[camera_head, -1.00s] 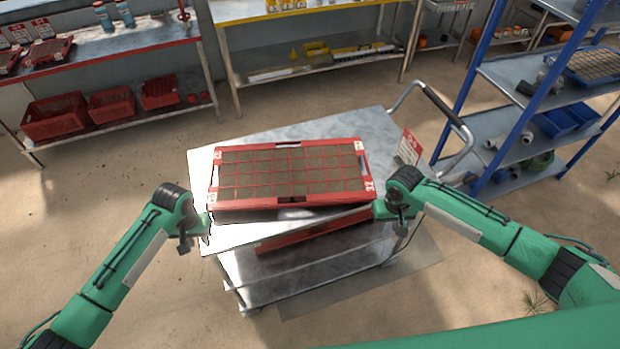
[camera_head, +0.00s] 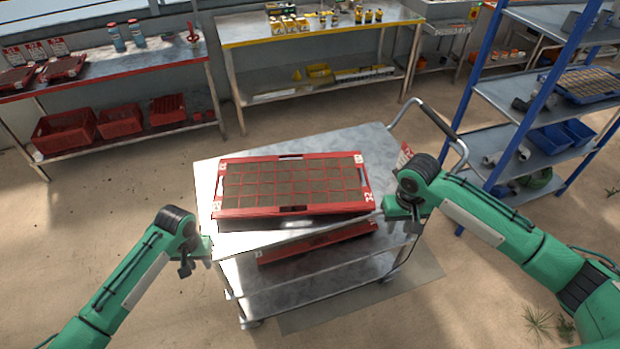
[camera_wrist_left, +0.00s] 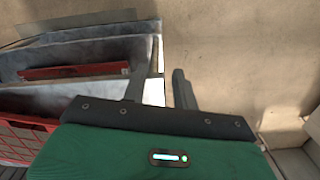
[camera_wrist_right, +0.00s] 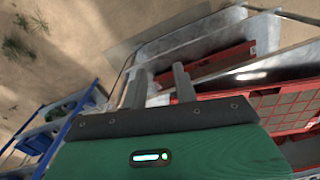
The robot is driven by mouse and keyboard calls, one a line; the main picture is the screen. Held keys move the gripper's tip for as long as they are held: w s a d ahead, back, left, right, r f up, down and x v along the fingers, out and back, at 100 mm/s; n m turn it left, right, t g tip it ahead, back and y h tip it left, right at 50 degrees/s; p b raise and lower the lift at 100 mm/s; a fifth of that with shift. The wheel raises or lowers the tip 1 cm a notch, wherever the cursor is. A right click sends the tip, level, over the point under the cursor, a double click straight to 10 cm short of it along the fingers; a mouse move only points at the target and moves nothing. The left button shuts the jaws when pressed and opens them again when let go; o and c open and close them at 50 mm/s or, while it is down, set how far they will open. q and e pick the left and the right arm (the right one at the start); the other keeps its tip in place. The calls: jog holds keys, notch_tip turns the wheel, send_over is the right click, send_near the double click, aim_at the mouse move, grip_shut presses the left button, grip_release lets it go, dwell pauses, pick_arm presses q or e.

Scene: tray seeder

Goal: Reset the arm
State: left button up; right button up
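A red seed tray (camera_head: 292,211) with soil-filled cells lies on the top shelf of the metal cart (camera_head: 205,180). My left gripper (camera_head: 186,267) is at the cart's front left, apart from the tray. Its two fingers (camera_wrist_left: 158,82) stand apart with nothing between them in the left wrist view. My right gripper (camera_head: 417,226) is at the cart's right side, beside the tray and apart from it. Its fingers (camera_wrist_right: 158,80) are also apart and empty in the right wrist view. The fingertips are hard to make out in the head view.
Another red tray (camera_head: 318,243) sits on the cart's lower shelf. A blue-framed rack (camera_head: 490,95) stands at the right. A red-edged bench (camera_head: 120,68) and a yellow-edged table (camera_head: 320,33) stand behind. The floor at the left is clear.

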jog(key=shift+w+r, duration=0.2)
jog(key=shift+r, duration=0.35)
jog(key=shift+s, duration=0.1)
